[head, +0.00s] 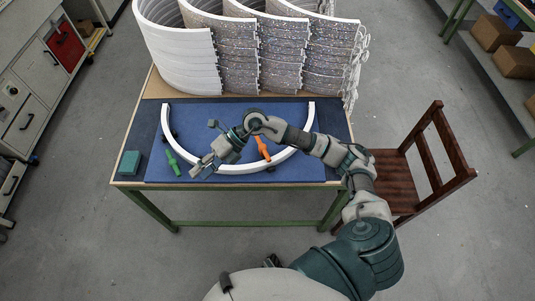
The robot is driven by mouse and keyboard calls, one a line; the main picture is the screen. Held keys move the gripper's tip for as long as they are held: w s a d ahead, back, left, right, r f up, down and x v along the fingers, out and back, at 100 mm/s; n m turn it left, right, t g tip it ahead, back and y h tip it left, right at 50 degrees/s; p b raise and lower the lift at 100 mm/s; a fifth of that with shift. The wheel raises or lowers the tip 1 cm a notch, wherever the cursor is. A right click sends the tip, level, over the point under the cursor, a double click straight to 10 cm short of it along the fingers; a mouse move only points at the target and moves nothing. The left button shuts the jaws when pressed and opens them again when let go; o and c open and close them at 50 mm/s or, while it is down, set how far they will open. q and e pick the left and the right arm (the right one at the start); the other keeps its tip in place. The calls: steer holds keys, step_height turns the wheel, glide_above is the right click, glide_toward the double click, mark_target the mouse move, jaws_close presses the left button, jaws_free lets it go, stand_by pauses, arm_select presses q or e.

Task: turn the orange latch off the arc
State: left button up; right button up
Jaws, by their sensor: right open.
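A white semicircular arc (294,154) lies on the blue mat with its curve toward me. The orange latch (263,148) is at the inner side of the arc, right of its lowest part; my right arm passes close above it and may hide its far end. My right gripper (203,171) reaches in from the right, across the arc's opening. Its open fingers point to the lower left, near the arc's lower left part and left of the orange latch. I cannot tell whether they touch the arc. My left gripper is not in view.
Green latch-like parts (172,160) sit at the arc's left side. A teal box (129,163) stands at the table's left edge. Glittery and white curved panels (285,45) stand at the back. A wooden chair (420,165) is at the right. The mat inside the arc's left half is clear.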

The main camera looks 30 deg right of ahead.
steer(key=w+d+f+h, duration=0.25)
steer(key=d+h, duration=0.45)
steer(key=d, duration=0.6)
steer(key=m+h, duration=0.3)
steer(key=h, duration=0.2)
glide_toward(268, 156)
step_height(268, 156, down, 9)
steer(key=shift+a, duration=0.15)
steer(key=shift+c, duration=0.2)
jaws_close()
